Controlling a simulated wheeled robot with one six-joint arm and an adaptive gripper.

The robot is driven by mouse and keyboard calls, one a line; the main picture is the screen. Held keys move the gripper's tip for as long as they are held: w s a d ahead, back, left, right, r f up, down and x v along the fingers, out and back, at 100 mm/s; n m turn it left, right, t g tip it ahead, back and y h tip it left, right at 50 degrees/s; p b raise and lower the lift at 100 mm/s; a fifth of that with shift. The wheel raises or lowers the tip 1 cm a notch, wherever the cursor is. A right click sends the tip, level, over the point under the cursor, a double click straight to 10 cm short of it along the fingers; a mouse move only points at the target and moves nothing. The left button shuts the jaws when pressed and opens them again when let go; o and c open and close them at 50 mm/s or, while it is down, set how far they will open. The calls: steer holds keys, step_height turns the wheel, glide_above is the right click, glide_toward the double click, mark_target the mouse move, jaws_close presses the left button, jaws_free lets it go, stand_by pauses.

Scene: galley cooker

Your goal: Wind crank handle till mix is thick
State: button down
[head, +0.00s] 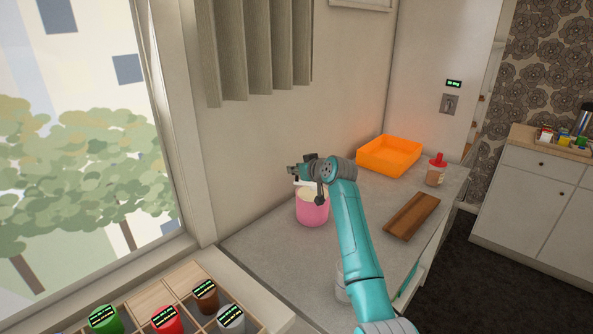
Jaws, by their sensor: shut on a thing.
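A pink mixing pot (312,209) stands on the grey counter below my gripper, with a pale mix (311,193) showing at its top. My teal arm reaches over the counter, and my gripper (294,171) is above the pot's back left side. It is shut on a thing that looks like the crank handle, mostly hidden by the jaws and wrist. A small whitish piece shows just under the gripper, at the pot's top. How thick the mix is cannot be told from this view.
An orange tray (389,156), a red-topped jar (436,170) and a brown wooden board (411,215) are on the counter to the right. A whitish container (342,284) is partly hidden behind my arm. A divided wooden box with lidded jars (167,320) is at front left.

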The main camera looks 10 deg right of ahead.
steer(key=m+h, duration=0.1)
steer(key=w+m+h, duration=0.1)
steer(key=m+h, duration=0.1)
steer(key=h, duration=0.1)
steer(key=shift+w+d+t, duration=0.15)
steer(key=shift+d+t, duration=0.15)
steer(key=shift+t, duration=0.1)
steer(key=m+h, duration=0.2)
steer(key=w+d+m+h, duration=0.1)
steer(key=h, duration=0.1)
steer(key=shift+d+m, duration=0.15)
steer(key=shift+m, duration=0.25)
steer(key=m+h, duration=0.1)
steer(key=d+m+g+h, duration=0.1)
steer(key=shift+w+d+r+m+g+h, duration=0.1)
steer(key=shift+w+m+g+h, duration=0.2)
steer(key=shift+h, duration=0.1)
steer(key=shift+d+m+g+h, duration=0.4)
steer(key=shift+m+g+h, duration=0.15)
steer(key=shift+m+h, duration=0.2)
steer(key=shift+d+m+g+h, duration=0.4)
steer(key=shift+m+g+h, duration=0.15)
steer(key=shift+m+h, duration=0.15)
steer(key=shift+d+m, duration=0.15)
steer(key=shift+m, duration=0.2)
steer(key=c, duration=0.9)
jaws_free()
steer(key=shift+c, duration=0.2)
